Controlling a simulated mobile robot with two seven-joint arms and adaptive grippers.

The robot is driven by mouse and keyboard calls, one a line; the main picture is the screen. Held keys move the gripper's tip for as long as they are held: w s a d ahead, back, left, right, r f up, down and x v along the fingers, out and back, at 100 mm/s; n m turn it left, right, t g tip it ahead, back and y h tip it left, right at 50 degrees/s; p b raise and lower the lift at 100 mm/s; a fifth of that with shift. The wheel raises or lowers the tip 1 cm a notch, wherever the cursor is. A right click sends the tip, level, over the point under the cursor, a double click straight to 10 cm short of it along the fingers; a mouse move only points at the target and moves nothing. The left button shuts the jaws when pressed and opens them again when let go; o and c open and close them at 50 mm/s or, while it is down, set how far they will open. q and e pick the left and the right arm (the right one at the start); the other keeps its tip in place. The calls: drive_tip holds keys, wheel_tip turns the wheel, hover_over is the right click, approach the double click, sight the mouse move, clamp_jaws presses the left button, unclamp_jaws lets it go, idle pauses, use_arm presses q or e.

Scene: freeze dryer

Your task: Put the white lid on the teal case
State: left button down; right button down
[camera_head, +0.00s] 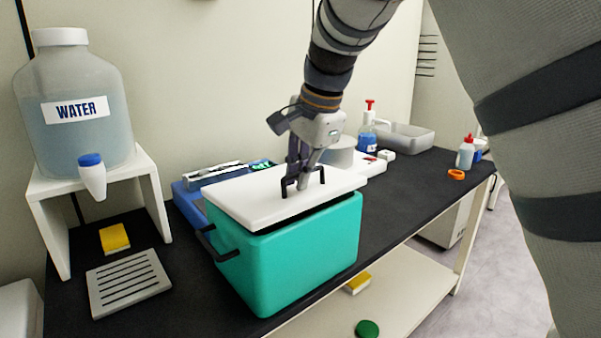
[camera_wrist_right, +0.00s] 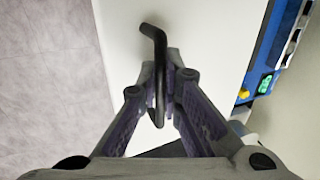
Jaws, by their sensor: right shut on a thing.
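The teal case (camera_head: 300,258) stands on the black bench top, with a black handle on its left side. The white lid (camera_head: 247,203) lies over the case's opening, with a dark gap showing along its front right edge. I cannot tell whether it is fully seated. My right gripper (camera_head: 303,180) is shut on the lid's black handle, which also shows between the fingers in the right wrist view (camera_wrist_right: 158,75). The lid fills the middle of the right wrist view (camera_wrist_right: 215,45). My left gripper is not in view.
A water jug (camera_head: 75,125) on a white stand, a yellow sponge (camera_head: 115,238) and a slotted tray (camera_head: 130,285) are at left. A blue device (camera_head: 185,200) sits behind the case. Bottles and a grey bin (camera_head: 400,137) stand at the back right.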

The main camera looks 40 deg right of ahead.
drive_tip(key=shift+f, duration=0.9)
idle(0.5)
drive_tip(key=c, duration=1.7)
unclamp_jaws()
drive_tip(key=o, duration=1.7)
drive_tip(key=shift+r, duration=3.55)
drive_tip(key=shift+r, duration=2.45)
